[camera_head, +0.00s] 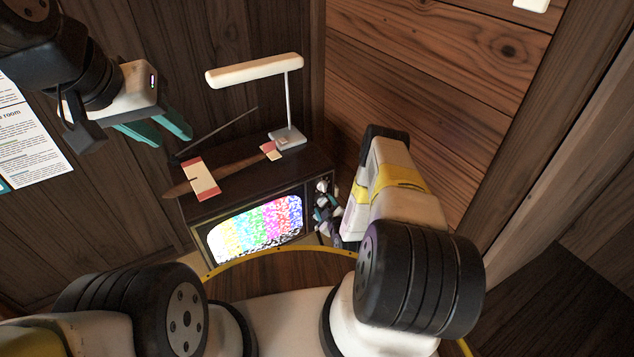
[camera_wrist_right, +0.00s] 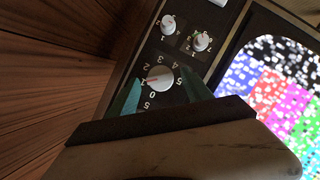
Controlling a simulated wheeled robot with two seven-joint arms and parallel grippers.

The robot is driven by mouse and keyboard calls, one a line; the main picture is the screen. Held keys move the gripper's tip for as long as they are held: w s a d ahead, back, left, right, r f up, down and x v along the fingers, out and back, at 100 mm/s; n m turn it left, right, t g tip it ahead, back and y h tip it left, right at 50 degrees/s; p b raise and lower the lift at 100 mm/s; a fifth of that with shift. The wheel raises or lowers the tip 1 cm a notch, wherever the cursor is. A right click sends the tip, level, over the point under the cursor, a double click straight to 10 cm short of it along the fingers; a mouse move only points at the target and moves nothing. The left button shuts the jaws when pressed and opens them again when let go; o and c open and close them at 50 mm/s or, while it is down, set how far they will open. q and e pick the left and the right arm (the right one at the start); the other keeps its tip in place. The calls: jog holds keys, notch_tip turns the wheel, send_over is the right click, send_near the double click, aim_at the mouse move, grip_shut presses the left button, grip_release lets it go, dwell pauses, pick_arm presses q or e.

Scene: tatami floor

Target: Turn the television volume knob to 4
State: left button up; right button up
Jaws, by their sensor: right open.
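The television (camera_head: 193,213) stands on the floor, its screen showing coloured static, with a knob panel right of the screen. In the right wrist view a white knob (camera_wrist_right: 160,78) sits on a dial with printed numbers; its red mark points left, near the 1. My right gripper (camera_wrist_right: 163,92) is open, its teal fingers on either side of this knob; I cannot tell if they touch it. In the head view the right gripper (camera_head: 326,215) is at the panel, partly hiding it. My left gripper (camera_head: 158,130) is open and empty at the upper left.
Two smaller white knobs (camera_wrist_right: 167,24) (camera_wrist_right: 202,42) sit on the same panel. Wooden walls (camera_head: 420,80) stand close behind and to the right.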

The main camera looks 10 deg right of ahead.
grip_shut()
